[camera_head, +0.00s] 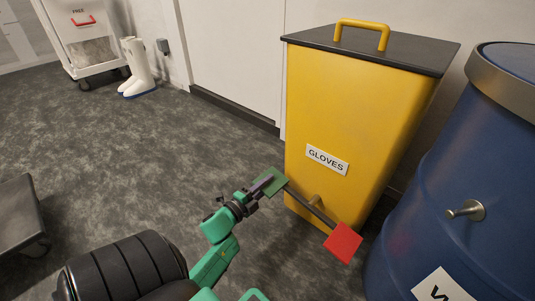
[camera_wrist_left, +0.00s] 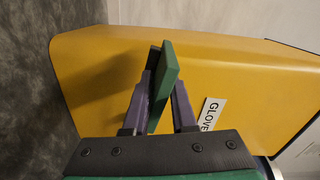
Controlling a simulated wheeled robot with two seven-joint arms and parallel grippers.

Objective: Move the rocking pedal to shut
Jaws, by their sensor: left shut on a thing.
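The rocking pedal is a dark bar (camera_head: 318,214) low on the front of a yellow bin (camera_head: 350,115) labelled GLOVES. It has a green plate (camera_head: 278,183) at its left end and a red plate (camera_head: 343,242) at its right end. My left gripper (camera_head: 268,184) is at the green end, and its purple fingers are shut on the green plate. The wrist view shows the green plate (camera_wrist_left: 164,82) between the two fingers, with the bin's yellow face (camera_wrist_left: 230,75) behind. The red plate is not in the wrist view. My right gripper is not in view.
The bin's dark lid (camera_head: 400,48) with a yellow handle (camera_head: 362,24) is down. A blue drum (camera_head: 450,170) with a metal knob (camera_head: 466,211) stands close on the right. White boots (camera_head: 138,70) and a white cart (camera_head: 80,35) are at the back left.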

